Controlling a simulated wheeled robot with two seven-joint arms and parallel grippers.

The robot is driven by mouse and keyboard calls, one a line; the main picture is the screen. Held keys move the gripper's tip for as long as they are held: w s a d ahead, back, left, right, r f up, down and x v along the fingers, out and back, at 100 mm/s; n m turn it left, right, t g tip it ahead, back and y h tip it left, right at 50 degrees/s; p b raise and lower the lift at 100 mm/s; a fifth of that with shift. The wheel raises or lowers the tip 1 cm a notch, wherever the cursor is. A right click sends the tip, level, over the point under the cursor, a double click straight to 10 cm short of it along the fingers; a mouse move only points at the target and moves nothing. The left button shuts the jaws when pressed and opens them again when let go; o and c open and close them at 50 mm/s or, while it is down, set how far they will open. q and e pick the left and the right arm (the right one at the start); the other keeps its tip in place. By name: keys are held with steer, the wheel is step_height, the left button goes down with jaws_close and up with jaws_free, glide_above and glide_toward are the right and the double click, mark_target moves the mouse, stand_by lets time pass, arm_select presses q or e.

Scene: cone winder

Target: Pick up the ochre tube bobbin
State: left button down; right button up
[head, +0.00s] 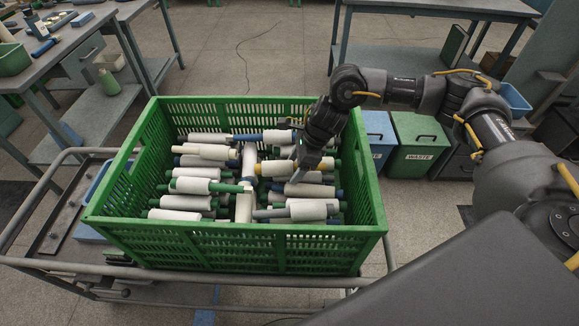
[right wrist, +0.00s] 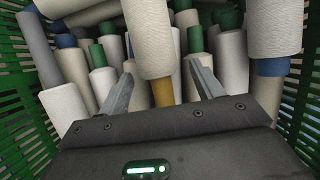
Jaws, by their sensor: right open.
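The ochre tube bobbin (right wrist: 150,40) has a white wound body and an ochre tube end (right wrist: 162,92). In the right wrist view it lies between the two fingers of my right gripper (right wrist: 165,82), which is open. In the head view its ochre end (head: 257,169) shows in the crate, left of the gripper. My right gripper (head: 300,176) reaches down into the crate over the bobbins there. I cannot tell whether the fingers touch the bobbin. My left gripper is not in view.
The green crate (head: 240,234) holds many white bobbins with green, blue and grey tube ends, packed close around the gripper. It stands on a metal cart (head: 30,264). Waste bins (head: 418,148) stand behind on the right, benches at the back.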

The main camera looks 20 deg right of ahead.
steer(key=c, duration=1.1)
